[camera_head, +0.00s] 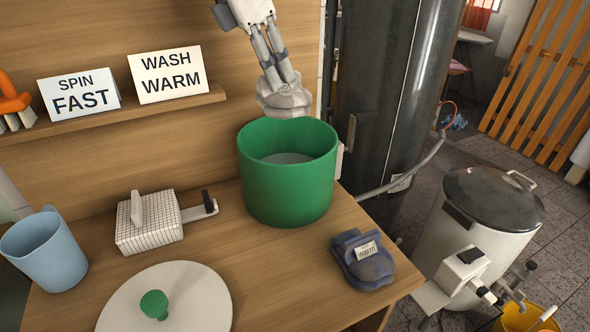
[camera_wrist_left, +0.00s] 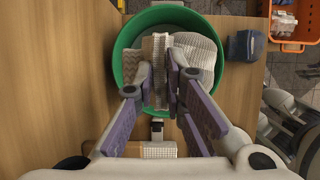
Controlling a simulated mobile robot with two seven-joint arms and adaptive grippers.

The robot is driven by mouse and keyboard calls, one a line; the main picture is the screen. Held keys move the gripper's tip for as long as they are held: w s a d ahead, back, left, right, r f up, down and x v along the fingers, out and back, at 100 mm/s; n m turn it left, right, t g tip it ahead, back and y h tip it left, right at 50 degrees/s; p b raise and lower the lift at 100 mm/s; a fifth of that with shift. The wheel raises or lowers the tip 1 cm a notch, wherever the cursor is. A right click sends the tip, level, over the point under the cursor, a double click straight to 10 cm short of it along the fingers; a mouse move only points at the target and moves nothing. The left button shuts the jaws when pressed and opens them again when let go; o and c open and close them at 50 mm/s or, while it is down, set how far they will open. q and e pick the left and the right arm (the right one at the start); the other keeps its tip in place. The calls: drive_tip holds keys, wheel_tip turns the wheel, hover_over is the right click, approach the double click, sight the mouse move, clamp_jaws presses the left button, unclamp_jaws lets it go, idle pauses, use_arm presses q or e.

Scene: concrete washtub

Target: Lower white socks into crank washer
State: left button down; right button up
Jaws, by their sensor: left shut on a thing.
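My left gripper (camera_head: 281,82) is shut on the white socks (camera_head: 284,101). It holds them just above the open top of the green washer tub (camera_head: 287,188). In the left wrist view, the grey-purple fingers (camera_wrist_left: 167,82) grip the pale knitted socks (camera_wrist_left: 197,47), which overlap the tub opening, with the green rim (camera_wrist_left: 122,58) around them. The tub stands on the wooden counter, and its pale inside floor is partly seen. The white lid (camera_head: 195,300) with a green knob lies flat on the counter in front. My right gripper is not in view.
A white gridded block (camera_head: 150,232) with a black-knobbed arm sits left of the tub. A blue cup (camera_head: 44,250) is at far left. A folded blue bundle with a label (camera_head: 362,260) lies near the counter's right edge. Signs (camera_head: 168,73) stand on the shelf behind.

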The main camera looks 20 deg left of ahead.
use_arm(q)
drive_tip(key=shift+f, duration=0.75)
drive_tip(key=shift+w+d, duration=0.25)
wheel_tip(320, 180, down, 14)
drive_tip(key=shift+r, duration=0.25)
idle(1.5)
drive_tip(key=shift+f, duration=0.6)
idle(0.6)
drive_tip(key=c, duration=1.6)
unclamp_jaws()
